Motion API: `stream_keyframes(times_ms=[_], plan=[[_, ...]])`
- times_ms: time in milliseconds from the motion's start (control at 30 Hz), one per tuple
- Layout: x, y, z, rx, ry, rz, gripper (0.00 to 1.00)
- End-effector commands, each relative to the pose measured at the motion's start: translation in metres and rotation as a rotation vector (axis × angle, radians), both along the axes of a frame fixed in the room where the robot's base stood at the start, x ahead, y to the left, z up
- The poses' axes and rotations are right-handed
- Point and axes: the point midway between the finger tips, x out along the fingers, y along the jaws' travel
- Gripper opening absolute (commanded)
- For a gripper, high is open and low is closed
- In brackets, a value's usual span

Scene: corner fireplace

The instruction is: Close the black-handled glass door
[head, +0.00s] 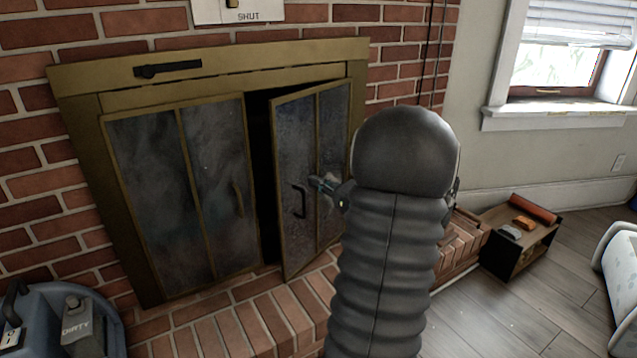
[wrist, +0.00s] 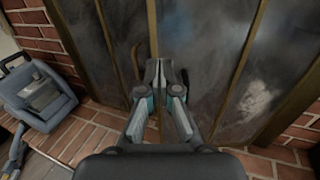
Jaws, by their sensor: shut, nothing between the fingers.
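The black-handled glass door (head: 292,165) is the right door of the brass-framed fireplace. It stands ajar, its left edge swung outward, with a dark gap between it and the left door. Its black handle (head: 299,201) is near that free edge. My gripper (head: 316,182) is just right of the handle, in front of the door glass. In the wrist view my gripper (wrist: 161,68) has its fingertips together and empty, pointing at the doors. I cannot tell whether the tips touch the door. My arm hides the door's lower right part.
The left glass door (head: 185,190) with a brass handle looks closed. A brick hearth (head: 235,325) runs below the doors. A blue machine (head: 95,310) stands at the lower left, and a low wooden box (head: 520,240) sits on the floor to the right.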

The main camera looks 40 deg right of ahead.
Motion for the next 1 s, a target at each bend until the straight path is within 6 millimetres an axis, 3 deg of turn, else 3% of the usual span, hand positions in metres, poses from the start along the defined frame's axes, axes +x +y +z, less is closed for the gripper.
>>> stream_keyframes(times_ms=[300,500,700,1000], plan=[[0.061,0.008,0.001,-0.001,0.0,0.004,0.0],[0.088,0.011,0.0,-0.001,0.001,0.003,0.0],[0.101,0.012,0.001,-0.002,0.0,0.002,0.0],[0.102,0.012,0.0,-0.002,0.001,0.001,0.0]])
